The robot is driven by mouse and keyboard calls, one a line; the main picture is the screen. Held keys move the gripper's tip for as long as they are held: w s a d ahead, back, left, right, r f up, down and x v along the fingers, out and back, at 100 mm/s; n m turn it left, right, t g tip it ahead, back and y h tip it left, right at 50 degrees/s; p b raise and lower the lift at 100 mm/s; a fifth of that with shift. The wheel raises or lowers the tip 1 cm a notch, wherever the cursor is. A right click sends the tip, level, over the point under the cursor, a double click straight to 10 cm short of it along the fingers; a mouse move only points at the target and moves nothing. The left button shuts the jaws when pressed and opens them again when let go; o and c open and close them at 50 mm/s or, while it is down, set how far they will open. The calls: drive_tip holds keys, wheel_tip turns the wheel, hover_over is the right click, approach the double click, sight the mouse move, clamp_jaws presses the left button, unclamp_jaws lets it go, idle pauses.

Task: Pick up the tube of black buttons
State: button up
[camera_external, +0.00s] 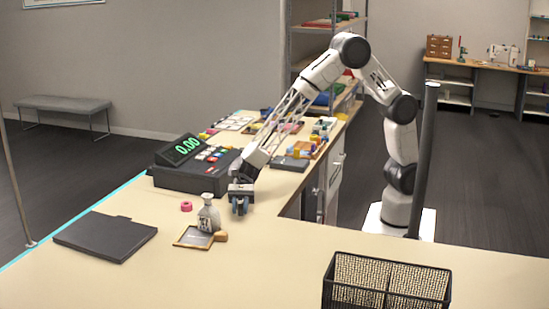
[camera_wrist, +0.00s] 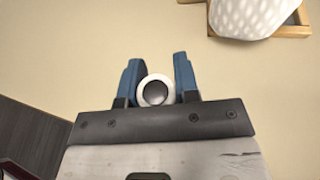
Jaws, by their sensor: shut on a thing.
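The tube of black buttons (camera_wrist: 156,91) shows end-on in the wrist view as a round white rim around a dark grey centre. My gripper (camera_wrist: 158,78) has its two blue fingers on either side of it and is shut on it. In the external view my gripper (camera_external: 240,207) points down, low over the counter, just right of a white bottle. The tube cannot be made out there between the fingers. I cannot tell whether its lower end touches the counter.
A black mesh basket (camera_external: 386,283) stands front right. Counter between is clear.

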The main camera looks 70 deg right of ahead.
wheel_tip(320, 180, up, 27)
idle(0.5)
drive_tip(key=shift+r, duration=0.1)
idle(0.5)
